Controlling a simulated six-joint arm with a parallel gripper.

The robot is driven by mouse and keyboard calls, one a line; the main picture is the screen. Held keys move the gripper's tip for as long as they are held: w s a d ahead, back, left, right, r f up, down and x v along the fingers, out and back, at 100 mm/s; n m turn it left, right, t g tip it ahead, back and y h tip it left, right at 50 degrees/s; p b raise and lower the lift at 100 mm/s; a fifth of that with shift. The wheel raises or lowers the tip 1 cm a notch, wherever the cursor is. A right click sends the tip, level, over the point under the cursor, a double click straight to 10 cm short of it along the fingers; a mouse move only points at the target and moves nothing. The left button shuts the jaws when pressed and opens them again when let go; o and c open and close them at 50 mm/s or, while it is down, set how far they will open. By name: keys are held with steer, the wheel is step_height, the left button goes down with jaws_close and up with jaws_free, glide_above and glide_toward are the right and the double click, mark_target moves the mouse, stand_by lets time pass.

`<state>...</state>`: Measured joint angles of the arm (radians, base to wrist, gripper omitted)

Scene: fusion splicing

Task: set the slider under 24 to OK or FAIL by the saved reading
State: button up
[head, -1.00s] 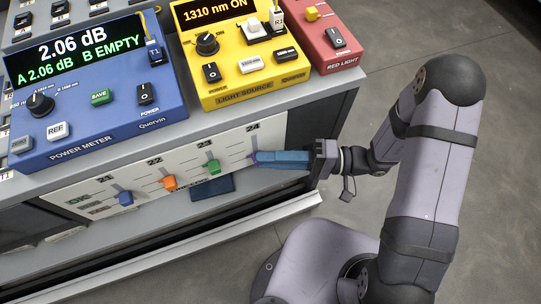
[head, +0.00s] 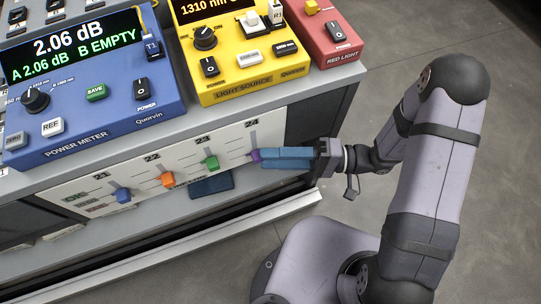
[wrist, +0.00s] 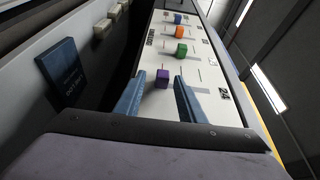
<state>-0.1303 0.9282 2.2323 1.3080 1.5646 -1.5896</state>
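The blue power meter (head: 90,130) screen reads 2.06 dB, with A 2.06 dB and B EMPTY below.
Blue (head: 123,195), orange (head: 168,179) and green (head: 211,162) sliders stand under 21, 22 and 23. A dark blue plate (head: 212,186) lies below the panel. The yellow light source (head: 245,90) and red box (head: 335,60) stand above. Open floor lies to the right.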

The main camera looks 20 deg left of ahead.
steer(key=v, duration=0.6)
steer(key=shift+d, duration=0.15)
stand_by(0.3)
